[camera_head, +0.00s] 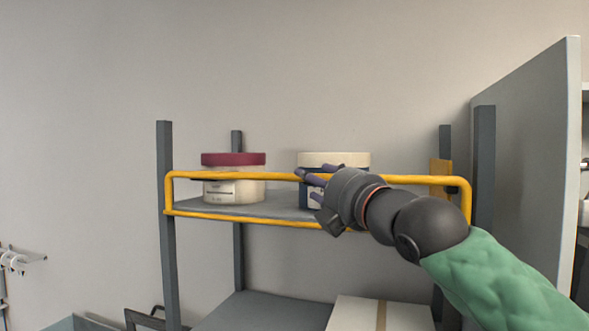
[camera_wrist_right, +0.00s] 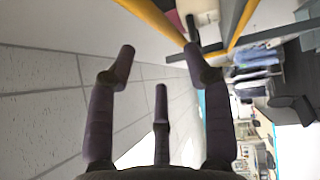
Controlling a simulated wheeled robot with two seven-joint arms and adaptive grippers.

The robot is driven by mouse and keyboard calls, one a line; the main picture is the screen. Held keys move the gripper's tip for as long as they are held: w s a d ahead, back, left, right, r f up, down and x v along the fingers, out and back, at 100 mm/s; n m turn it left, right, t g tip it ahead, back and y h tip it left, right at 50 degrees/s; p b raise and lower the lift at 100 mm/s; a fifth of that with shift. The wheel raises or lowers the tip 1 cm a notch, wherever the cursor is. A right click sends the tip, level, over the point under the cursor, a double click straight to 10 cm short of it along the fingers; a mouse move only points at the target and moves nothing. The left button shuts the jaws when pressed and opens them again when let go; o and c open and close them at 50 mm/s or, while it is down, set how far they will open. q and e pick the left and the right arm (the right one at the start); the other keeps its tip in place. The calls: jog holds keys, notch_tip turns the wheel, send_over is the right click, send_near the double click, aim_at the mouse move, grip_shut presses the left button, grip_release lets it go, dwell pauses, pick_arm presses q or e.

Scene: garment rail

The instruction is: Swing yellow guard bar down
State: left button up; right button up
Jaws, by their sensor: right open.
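The yellow guard bar (camera_head: 420,180) is a long loop across the front of the upper shelf. Its top rail runs level with the upper parts of the containers, and its lower rail lies along the shelf's front edge. My right gripper (camera_head: 312,182) is at the middle of the top rail, its purple fingers overlapping it. In the right wrist view the three fingers (camera_wrist_right: 158,75) are spread open with nothing between them, and the yellow bar (camera_wrist_right: 155,20) passes just beyond the fingertips. I cannot tell whether they touch it. My left gripper is not in view.
On the upper shelf (camera_head: 275,205) stand a cream tub with a dark red lid (camera_head: 233,160) and a blue container with a cream lid (camera_head: 340,160). A pale box (camera_head: 380,313) sits on the lower shelf. A grey panel (camera_head: 525,150) stands at the right.

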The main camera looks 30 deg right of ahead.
aim_at(296, 177)
jog(key=w+p, duration=0.2)
jog(key=w, duration=0.6)
jog(key=shift+w+d+r, duration=0.1)
jog(key=shift+w+d, duration=0.05)
jog(key=shift+w, duration=0.15)
jog(key=shift+w+d+r, duration=0.1)
jog(key=shift+r, duration=0.15)
jog(key=shift+w+f, duration=0.2)
jog(key=shift+w, duration=0.3)
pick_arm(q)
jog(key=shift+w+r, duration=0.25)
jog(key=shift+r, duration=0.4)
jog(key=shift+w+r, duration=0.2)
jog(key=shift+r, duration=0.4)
pick_arm(e)
jog(key=shift+s+r, duration=0.1)
jog(key=shift+s, duration=0.15)
grip_shut()
